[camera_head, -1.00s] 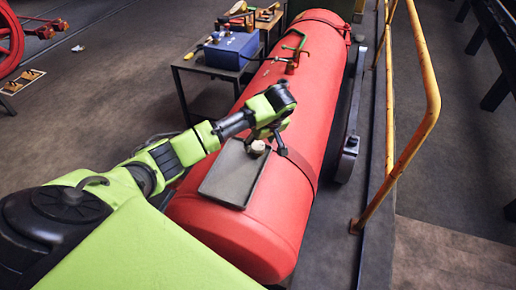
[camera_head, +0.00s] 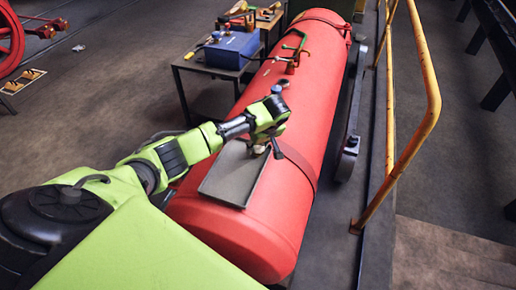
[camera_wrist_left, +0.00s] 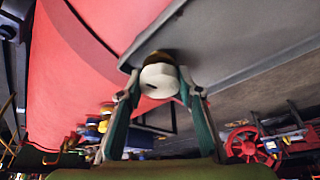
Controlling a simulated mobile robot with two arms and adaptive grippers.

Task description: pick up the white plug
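The white plug (camera_head: 259,149) is at the far edge of a dark grey tray (camera_head: 228,188) on top of the red boiler. My left gripper (camera_head: 268,150) is right over it and hides part of it. In the left wrist view the white plug (camera_wrist_left: 159,81), with a brown part behind it, sits between the two fingertips of my left gripper (camera_wrist_left: 160,88). The fingers stand apart, one on each side of the plug. Whether either finger touches it is hard to tell. My right gripper is not in view.
The red boiler (camera_head: 318,88) carries a green-handled valve (camera_head: 293,62) farther back. A yellow handrail (camera_head: 428,100) runs along the right. A table with a blue box (camera_head: 232,50) stands at the back left. Open floor lies at the left.

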